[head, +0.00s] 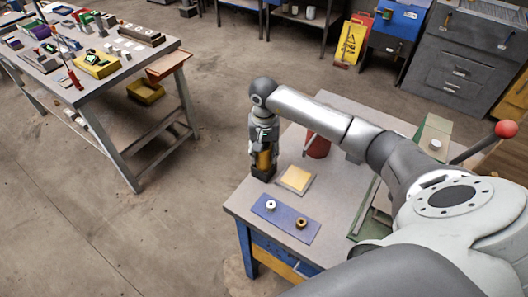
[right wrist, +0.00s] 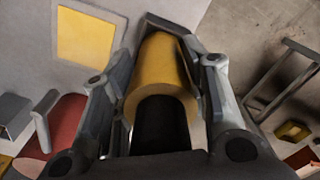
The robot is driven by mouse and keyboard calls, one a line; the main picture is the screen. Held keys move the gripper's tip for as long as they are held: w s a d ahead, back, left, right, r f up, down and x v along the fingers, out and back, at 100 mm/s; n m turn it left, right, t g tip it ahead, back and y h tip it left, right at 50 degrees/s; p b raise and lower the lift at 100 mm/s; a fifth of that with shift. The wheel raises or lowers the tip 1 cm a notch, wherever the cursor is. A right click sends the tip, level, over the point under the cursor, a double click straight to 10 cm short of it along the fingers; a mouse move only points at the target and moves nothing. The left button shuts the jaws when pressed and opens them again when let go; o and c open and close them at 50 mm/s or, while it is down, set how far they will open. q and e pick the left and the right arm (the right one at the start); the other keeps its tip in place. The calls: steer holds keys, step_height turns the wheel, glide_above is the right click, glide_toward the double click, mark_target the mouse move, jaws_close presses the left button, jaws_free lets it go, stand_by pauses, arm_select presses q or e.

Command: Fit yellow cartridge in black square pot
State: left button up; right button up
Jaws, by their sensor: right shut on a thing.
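My right gripper (head: 264,146) points down at the left edge of the grey table. It is shut on the yellow cartridge (head: 263,160), a cylinder held upright. The black square pot (head: 262,173) is directly below the cartridge, at the table edge. The cartridge's lower end meets the pot's top in the head view; I cannot tell how far inside it is. In the right wrist view the cartridge (right wrist: 158,72) lies between both fingers, with a dark part at its near end. The pot is not clearly visible there. My left gripper is not in view.
A square tray with a yellow face (head: 297,179) lies right of the pot. A blue mat (head: 287,219) with a white ring and a brown ring lies in front. A red cylinder (head: 318,147) stands behind. A cluttered workbench (head: 88,90) is at far left.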

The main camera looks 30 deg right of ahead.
steer(key=shift+f+b, duration=1.45)
steer(key=shift+f, duration=0.05)
steer(key=o, duration=1.4)
steer(key=shift+c, duration=0.2)
step_height(320, 180, up, 12)
steer(key=shift+r, duration=0.1)
